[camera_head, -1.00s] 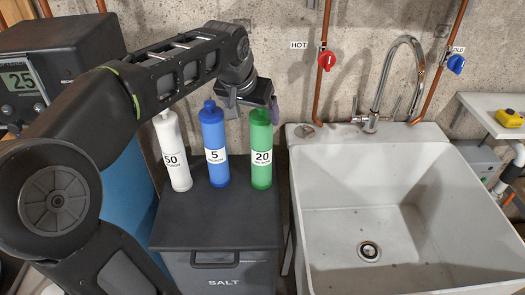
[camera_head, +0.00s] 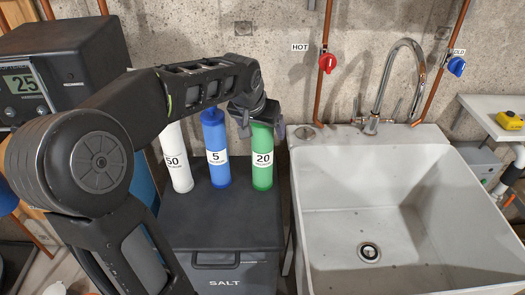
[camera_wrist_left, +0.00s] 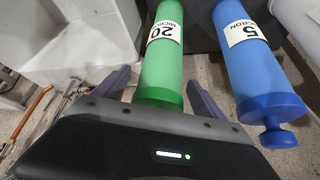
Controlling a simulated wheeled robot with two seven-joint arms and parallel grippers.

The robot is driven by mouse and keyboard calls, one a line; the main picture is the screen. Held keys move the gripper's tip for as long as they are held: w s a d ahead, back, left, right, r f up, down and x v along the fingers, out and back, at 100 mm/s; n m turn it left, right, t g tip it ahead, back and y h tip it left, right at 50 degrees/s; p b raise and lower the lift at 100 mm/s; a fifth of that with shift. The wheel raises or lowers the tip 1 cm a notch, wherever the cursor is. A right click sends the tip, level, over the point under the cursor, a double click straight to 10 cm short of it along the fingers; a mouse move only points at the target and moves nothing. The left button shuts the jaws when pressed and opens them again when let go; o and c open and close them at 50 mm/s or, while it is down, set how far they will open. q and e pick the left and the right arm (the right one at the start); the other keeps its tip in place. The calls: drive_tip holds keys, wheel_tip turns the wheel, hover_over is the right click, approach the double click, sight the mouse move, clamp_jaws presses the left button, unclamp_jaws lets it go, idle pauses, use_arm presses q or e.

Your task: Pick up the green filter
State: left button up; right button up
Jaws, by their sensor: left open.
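The green filter (camera_head: 262,160), labelled 20, stands upright on the dark salt bin (camera_head: 220,225), at the right of a row of filters. My left gripper (camera_head: 261,124) is at its upper end in the head view and hides its top. In the left wrist view the green filter (camera_wrist_left: 163,65) lies between the two fingers of my left gripper (camera_wrist_left: 157,88). The fingers are open, with a gap on both sides of the filter. My right gripper is not in view.
A blue filter (camera_head: 215,150) labelled 5 stands close to the left of the green one, and a white filter (camera_head: 178,160) labelled 50 stands beyond it. A white sink (camera_head: 410,245) is at the right. A concrete wall (camera_head: 180,30) is behind.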

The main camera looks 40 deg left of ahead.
use_arm(q)
drive_tip(key=shift+w+f, duration=0.15)
drive_tip(key=shift+f, duration=0.1)
idle(0.4)
clamp_jaws()
idle(0.8)
